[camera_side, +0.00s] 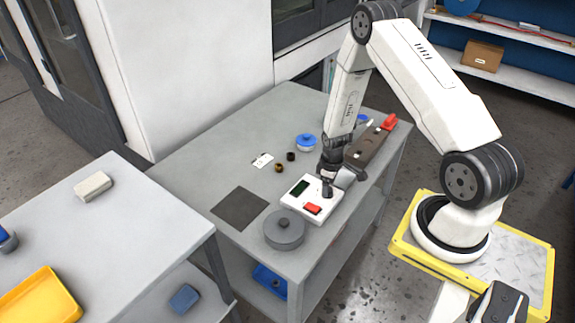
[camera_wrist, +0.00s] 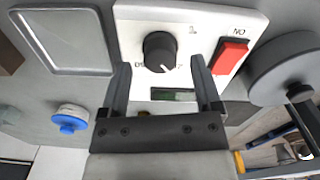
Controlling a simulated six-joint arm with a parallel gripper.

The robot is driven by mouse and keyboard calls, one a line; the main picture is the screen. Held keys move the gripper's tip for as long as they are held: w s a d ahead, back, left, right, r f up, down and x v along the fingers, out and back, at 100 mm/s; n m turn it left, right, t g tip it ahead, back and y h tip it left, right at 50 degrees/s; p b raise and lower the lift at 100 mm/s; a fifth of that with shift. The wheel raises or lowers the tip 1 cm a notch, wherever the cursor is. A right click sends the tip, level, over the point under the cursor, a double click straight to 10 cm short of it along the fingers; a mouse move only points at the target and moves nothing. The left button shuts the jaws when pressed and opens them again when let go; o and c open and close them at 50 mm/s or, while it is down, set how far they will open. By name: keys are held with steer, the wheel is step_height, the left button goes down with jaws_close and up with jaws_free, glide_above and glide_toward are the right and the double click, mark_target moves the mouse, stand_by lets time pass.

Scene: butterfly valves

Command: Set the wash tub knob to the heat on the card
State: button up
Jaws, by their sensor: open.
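A white control box (camera_side: 297,206) sits near the table's front edge. In the wrist view its black round knob (camera_wrist: 160,50) has a pale pointer mark towards its lower right edge. Small print around the knob is too blurred to read. The box has a dark green display (camera_side: 300,187) and a red switch (camera_side: 313,209). My gripper (camera_wrist: 160,58) is open, one finger each side of the knob in the picture; I cannot tell whether they touch it. In the side view my gripper (camera_side: 327,188) hides the knob. A small white card (camera_side: 262,160) with dark marks lies farther back; its marks are unreadable.
A grey round lidded vessel (camera_side: 285,230) stands close beside the box. A dark square mat (camera_side: 240,208) lies left. A blue-lidded pot (camera_side: 306,142) and small brown (camera_side: 279,168) and black (camera_side: 291,156) pieces stand behind. A long brown block with a red part (camera_side: 370,146) lies right.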

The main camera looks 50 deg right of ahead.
steer(key=shift+f, duration=0.75)
jaws_close()
